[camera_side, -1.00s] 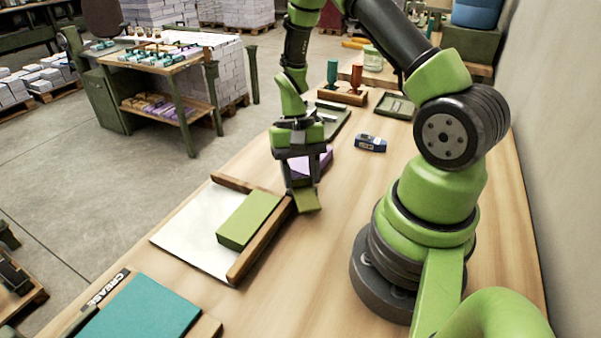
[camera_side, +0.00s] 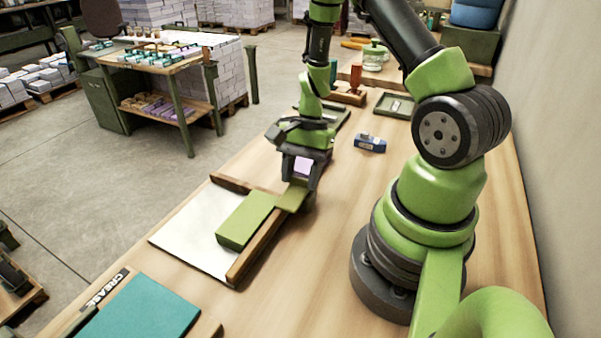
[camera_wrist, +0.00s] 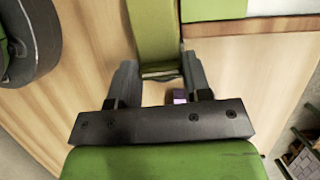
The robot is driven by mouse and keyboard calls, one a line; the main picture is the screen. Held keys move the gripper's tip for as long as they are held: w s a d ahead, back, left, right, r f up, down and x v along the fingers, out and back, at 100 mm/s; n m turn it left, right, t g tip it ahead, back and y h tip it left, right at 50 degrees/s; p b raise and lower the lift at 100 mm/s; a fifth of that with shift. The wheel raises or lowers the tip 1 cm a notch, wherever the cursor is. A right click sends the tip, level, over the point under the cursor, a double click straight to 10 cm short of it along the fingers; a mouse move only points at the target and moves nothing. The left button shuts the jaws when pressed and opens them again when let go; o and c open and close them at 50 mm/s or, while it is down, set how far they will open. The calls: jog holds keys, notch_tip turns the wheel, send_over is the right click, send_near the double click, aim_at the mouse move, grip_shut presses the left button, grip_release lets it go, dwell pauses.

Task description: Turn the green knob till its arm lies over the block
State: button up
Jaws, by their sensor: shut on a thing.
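The block lies on white paper inside a wooden corner frame. In the wrist view the arm (camera_wrist: 155,35) runs up beside the block (camera_wrist: 212,9), along its left edge, rather than across it. My gripper (camera_wrist: 160,84) is shut on the knob, which its fingers mostly hide.
The wooden rail (camera_side: 256,248) borders the paper (camera_side: 190,235). A purple stack (camera_side: 304,166) shows behind my fingers. A blue device (camera_side: 370,143) and a green tray (camera_side: 394,105) lie farther back. A teal pad (camera_side: 140,312) lies in front. Bare table is to the right.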

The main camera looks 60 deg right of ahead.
jog(key=m+t, duration=0.2)
jog(key=m, duration=0.3)
jog(key=shift+s+m, duration=0.1)
jog(key=shift+m, duration=0.2)
jog(key=shift+a+m+t+h, duration=0.1)
jog(key=shift+m+t+h, duration=0.25)
jog(key=shift+m, duration=0.7)
jog(key=shift+m+t+h, duration=0.25)
jog(key=shift+m+t, duration=0.2)
jog(key=shift+m, duration=0.6)
jog(key=o, duration=1.3)
jog(key=shift+r, duration=0.15)
jog(key=shift+v, duration=4.85)
jog(key=shift+s, duration=0.1)
